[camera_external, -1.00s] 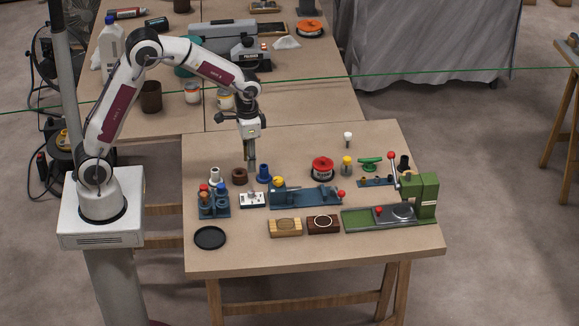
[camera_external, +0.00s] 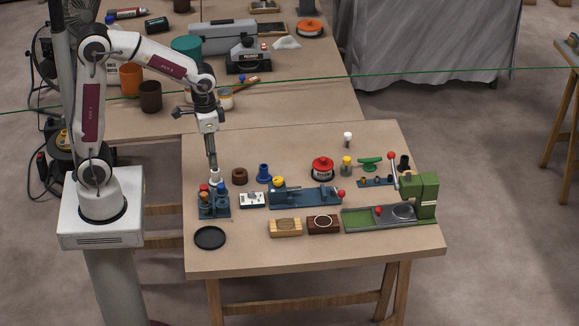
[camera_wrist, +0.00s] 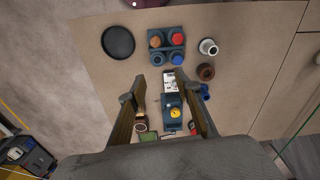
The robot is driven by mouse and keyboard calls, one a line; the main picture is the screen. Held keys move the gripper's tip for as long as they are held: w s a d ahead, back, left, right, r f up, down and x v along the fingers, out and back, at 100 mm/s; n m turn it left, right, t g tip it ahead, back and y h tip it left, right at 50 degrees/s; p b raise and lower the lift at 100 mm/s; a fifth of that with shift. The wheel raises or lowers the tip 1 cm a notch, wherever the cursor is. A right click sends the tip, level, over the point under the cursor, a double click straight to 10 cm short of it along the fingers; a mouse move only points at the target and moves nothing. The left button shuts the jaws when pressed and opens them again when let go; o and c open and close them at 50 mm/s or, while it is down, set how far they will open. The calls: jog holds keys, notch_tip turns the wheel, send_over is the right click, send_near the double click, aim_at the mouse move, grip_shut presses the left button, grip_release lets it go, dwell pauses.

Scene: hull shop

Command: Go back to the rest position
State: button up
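My gripper (camera_external: 211,158) hangs pointing down over the left back part of the near workbench (camera_external: 300,255), with nothing held. In the wrist view my gripper (camera_wrist: 160,77) has its two fingers spread apart with bare space between them. In the external view its tips are close to the white fitting (camera_external: 215,176); I cannot tell the exact height above it. My arm is bent, with its upper link nearly upright above its white base.
A blue rack (camera_external: 214,210) with coloured tops, a black dish (camera_external: 210,238), a blue vise-like fixture (camera_external: 310,196) and a green press (camera_external: 420,195) stand on the bench. A brown ring (camera_external: 240,176) and blue fitting (camera_external: 264,172) are nearby. The bench's front strip is clear.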

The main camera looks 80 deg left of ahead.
jog(key=s+d+r+t, duration=0.2)
jog(key=s+r, duration=0.3)
jog(key=s, duration=0.1)
jog(key=s+d+r+m+t, duration=0.1)
jog(key=s+d+r+t, duration=0.2)
jog(key=s+r, duration=0.2)
jog(key=shift+s+d, duration=0.25)
jog(key=shift+s, duration=1)
dwell(0.6)
